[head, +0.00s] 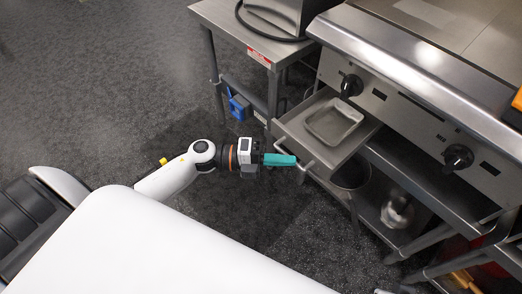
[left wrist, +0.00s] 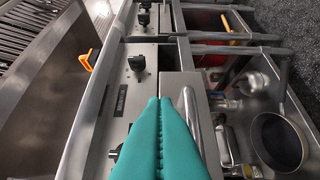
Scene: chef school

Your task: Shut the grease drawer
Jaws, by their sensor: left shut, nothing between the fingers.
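The grease drawer (head: 351,151) is a flat steel drawer pulled out from under the griddle (head: 400,85). A shallow metal tray (head: 334,122) lies in it. Its bar handle (head: 294,146) runs along the front edge. My left gripper (head: 295,160) has teal fingers that are shut and empty. In the head view its tips are at the drawer's front, by the handle; I cannot tell whether they touch. In the left wrist view the closed fingers (left wrist: 159,105) point toward the steel front, beside a metal bar (left wrist: 193,125). My right gripper is not in view.
Black knobs (head: 351,86) line the griddle front. A steel side table (head: 235,25) stands to its left. The dark floor (head: 110,90) left of my arm is clear.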

